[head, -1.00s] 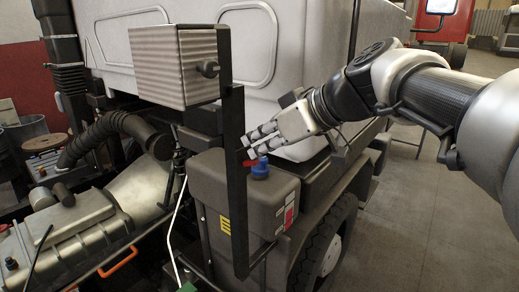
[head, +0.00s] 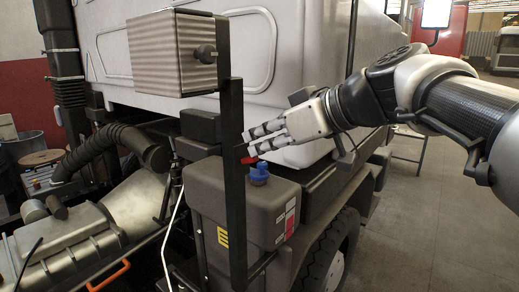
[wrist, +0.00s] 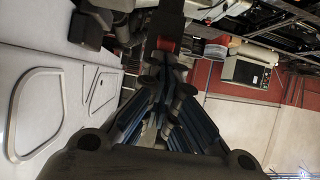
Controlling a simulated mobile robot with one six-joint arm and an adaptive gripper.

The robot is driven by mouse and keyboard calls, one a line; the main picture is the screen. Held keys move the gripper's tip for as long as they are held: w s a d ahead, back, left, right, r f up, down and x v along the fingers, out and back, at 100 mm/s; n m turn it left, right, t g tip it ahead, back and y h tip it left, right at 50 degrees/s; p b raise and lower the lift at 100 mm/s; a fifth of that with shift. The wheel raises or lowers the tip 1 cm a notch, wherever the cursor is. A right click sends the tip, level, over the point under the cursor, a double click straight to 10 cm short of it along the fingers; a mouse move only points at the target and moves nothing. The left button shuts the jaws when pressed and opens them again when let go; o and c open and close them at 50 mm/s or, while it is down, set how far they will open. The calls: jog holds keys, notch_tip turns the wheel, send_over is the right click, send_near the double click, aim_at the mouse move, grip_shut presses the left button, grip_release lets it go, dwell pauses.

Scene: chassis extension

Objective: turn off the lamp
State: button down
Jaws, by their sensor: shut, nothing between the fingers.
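A boxy metal lamp housing (head: 171,54) with a ribbed face hangs at the upper left in the head view. It has a black knob (head: 206,54) on its side and is fixed to a dark upright post (head: 233,190). Whether it is lit cannot be told. A small red part (head: 249,160) sits on the post; a red part on a dark bar also shows in the wrist view (wrist: 166,43). My gripper (head: 249,143) is shut and empty, its tips beside the post, just above the red part. Contact cannot be told. The fingers also show in the wrist view (wrist: 162,82).
Below my gripper stands a dark tank (head: 243,205) with a blue cap (head: 259,173). The pale truck body (head: 290,50) rises behind. A ribbed black hose (head: 120,138) and metal casing (head: 65,245) lie left. Open floor (head: 430,220) is at right.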

jog(key=shift+d+f+b, duration=0.1)
jog(key=shift+f+b, duration=0.15)
jog(key=shift+b, duration=0.45)
jog(key=b, duration=0.2)
jog(key=f+y+b, duration=0.1)
jog(key=b, duration=0.1)
jog(key=shift+s+d+t, duration=0.15)
jog(key=shift+d+t, duration=0.05)
jog(key=shift+t, duration=0.2)
jog(key=y+b, duration=0.1)
jog(key=b, duration=0.3)
jog(key=f+t+y+b, duration=0.1)
jog(key=b, duration=0.3)
jog(key=shift+s+d+t+b, duration=0.3)
jog(key=shift+d, duration=0.05)
jog(key=shift+s+r+b, duration=0.1)
jog(key=shift+r+b, duration=0.1)
jog(key=shift+b, duration=0.35)
jog(key=shift+f, duration=0.1)
